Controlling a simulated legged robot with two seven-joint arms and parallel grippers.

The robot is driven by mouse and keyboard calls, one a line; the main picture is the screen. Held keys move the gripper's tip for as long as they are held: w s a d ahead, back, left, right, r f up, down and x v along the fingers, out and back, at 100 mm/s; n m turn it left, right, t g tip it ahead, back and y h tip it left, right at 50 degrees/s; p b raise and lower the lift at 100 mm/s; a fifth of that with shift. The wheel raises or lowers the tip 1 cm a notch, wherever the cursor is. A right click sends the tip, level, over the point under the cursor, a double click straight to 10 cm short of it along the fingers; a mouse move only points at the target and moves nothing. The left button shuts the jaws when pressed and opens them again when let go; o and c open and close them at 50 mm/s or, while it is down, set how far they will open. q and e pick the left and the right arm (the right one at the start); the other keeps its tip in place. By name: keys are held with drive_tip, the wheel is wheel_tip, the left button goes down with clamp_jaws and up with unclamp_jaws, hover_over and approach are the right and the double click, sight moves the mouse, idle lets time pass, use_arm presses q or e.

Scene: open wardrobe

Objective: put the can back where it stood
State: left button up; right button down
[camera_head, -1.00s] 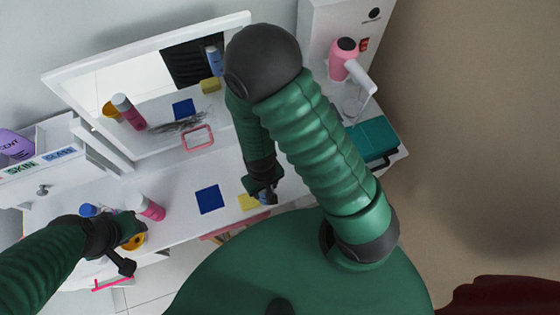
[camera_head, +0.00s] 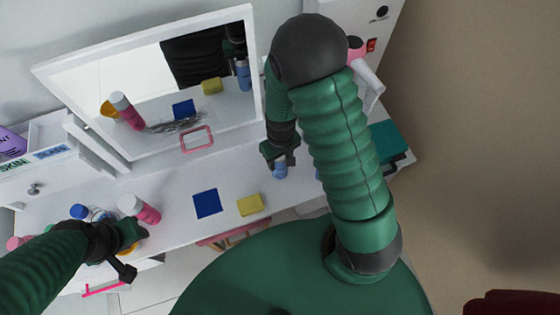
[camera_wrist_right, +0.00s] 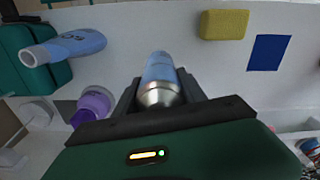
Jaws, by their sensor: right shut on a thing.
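My right gripper (camera_head: 282,158) is shut on the blue can (camera_head: 280,171), over the right part of the white tabletop. In the right wrist view the can (camera_wrist_right: 162,82) lies between the two fingers, its silver end toward the palm. I cannot tell whether it touches the table. A flat blue square (camera_head: 207,203) and a yellow sponge (camera_head: 250,204) lie to its left in the head view. My left gripper (camera_head: 130,252) is at the table's front left, its fingers spread, near a partly hidden yellow cup (camera_head: 150,247).
A pink and white spray can (camera_head: 140,208) stands near my left gripper. A mirror (camera_head: 150,95) stands behind. A teal box (camera_head: 388,146) and a hair dryer (camera_head: 368,80) are at the right. In the wrist view, a light blue bottle (camera_wrist_right: 70,47) and purple object (camera_wrist_right: 95,104) are close by.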

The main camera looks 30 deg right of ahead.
drive_tip(key=f, duration=0.3)
drive_tip(key=shift+w+d+f, duration=0.1)
drive_tip(key=shift+d+f, duration=0.05)
drive_tip(key=shift+d, duration=0.05)
drive_tip(key=shift+w+a+f, duration=0.1)
drive_tip(key=shift+a, duration=0.1)
